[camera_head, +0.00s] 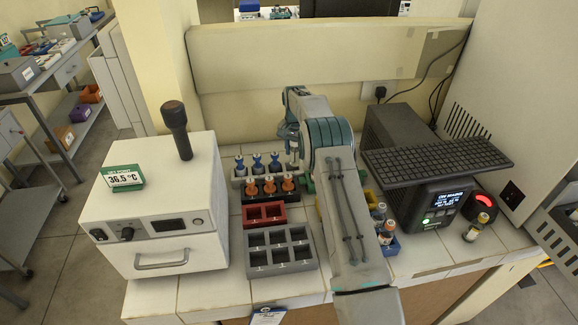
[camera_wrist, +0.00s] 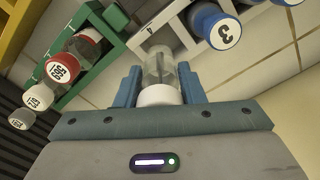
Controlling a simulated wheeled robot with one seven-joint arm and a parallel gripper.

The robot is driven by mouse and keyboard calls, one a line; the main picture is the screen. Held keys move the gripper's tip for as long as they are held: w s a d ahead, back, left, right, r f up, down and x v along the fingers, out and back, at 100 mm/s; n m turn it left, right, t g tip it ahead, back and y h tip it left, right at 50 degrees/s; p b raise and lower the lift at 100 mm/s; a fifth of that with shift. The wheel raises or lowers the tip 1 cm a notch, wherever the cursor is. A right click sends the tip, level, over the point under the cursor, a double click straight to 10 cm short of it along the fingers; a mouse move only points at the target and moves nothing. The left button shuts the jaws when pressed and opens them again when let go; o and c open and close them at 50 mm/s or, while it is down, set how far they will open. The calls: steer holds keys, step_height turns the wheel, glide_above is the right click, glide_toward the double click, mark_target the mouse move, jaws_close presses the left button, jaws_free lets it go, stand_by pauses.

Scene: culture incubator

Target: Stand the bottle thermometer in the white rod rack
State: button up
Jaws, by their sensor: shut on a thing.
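My gripper (camera_wrist: 159,88) is shut on the bottle thermometer (camera_wrist: 159,68), a clear bottle with a white end between the blue fingers. In the head view my gripper (camera_head: 291,135) is over the right end of the white rod rack (camera_head: 236,182). Several blue-topped pieces stand in this rack. In the wrist view the white rack (camera_wrist: 146,32) lies just beyond the bottle, beside a blue cap marked 3 (camera_wrist: 215,27). The bottle's far end overlaps the rack; I cannot tell whether it is seated in a slot. In the head view my arm and gripper mostly hide the bottle.
A black rack with orange-topped pieces (camera_head: 268,188), a red rack (camera_head: 264,215) and a grey rack (camera_head: 280,250) stand in front. A green rack (camera_wrist: 104,57) with red- and white-capped tubes is close to my gripper. The incubator (camera_head: 160,215) stands left; a dark device (camera_head: 438,208) stands right.

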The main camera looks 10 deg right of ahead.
mark_target(292, 160)
steer(key=shift+s+a+f, duration=0.15)
steer(key=shift+a+f, duration=0.2)
steer(key=shift+a, duration=0.05)
step_height(292, 160, down, 4)
steer(key=shift+r+b, duration=0.1)
steer(key=shift+b, duration=0.55)
